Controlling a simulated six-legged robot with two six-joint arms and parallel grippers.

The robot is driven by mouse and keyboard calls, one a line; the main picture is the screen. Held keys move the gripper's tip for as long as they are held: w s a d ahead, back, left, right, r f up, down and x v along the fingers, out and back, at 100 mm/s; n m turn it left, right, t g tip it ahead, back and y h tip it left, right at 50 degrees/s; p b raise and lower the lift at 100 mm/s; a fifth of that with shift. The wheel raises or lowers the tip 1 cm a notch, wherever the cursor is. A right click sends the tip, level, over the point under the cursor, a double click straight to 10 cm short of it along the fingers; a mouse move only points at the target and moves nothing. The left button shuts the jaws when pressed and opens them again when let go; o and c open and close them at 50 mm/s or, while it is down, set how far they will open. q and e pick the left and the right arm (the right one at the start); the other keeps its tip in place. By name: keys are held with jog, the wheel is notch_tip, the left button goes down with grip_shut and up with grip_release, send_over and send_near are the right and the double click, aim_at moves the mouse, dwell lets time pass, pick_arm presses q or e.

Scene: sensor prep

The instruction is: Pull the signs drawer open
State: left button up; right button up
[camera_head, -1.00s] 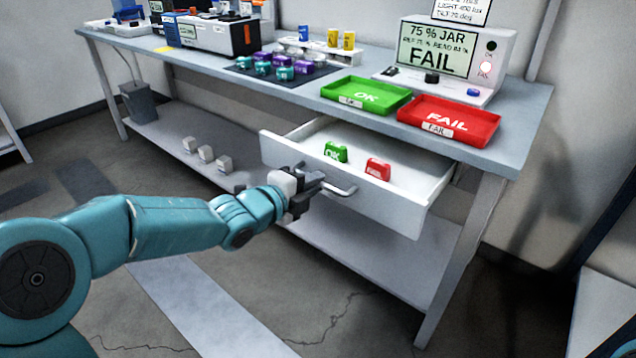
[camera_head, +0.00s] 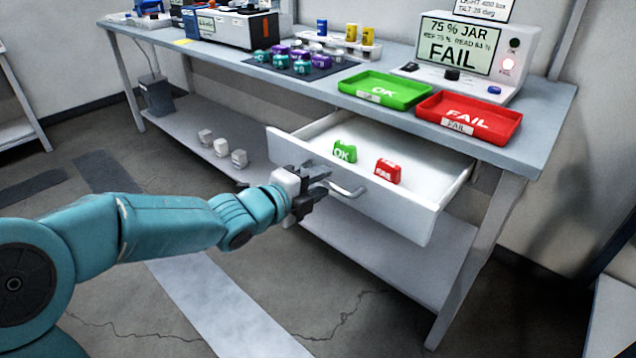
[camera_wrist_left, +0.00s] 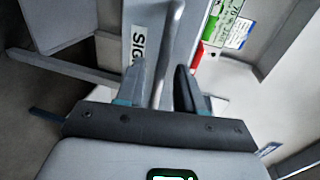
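The signs drawer (camera_head: 400,212) is a white drawer under the bench. It stands well open, with a green OK sign (camera_head: 344,152) and a red FAIL sign (camera_head: 388,171) inside. Its bar handle (camera_head: 347,191) is on the front face. My left gripper (camera_head: 318,180) is at the left part of the handle. In the left wrist view, the handle (camera_wrist_left: 168,50) runs between the two fingers (camera_wrist_left: 163,85), which look closed around it. The contact itself is unclear. My right gripper is not in view.
A green OK tray (camera_head: 385,88) and a red FAIL tray (camera_head: 470,116) sit on the bench above the drawer. A tester (camera_head: 462,60) reading FAIL stands behind. Small pale blocks (camera_head: 221,147) lie on the lower shelf. The floor before the drawer is clear.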

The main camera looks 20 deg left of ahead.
pick_arm(q)
jog(key=p+v, duration=0.3)
jog(key=v, duration=1.3)
jog(key=shift+s+p, duration=0.15)
jog(key=shift+p, duration=0.25)
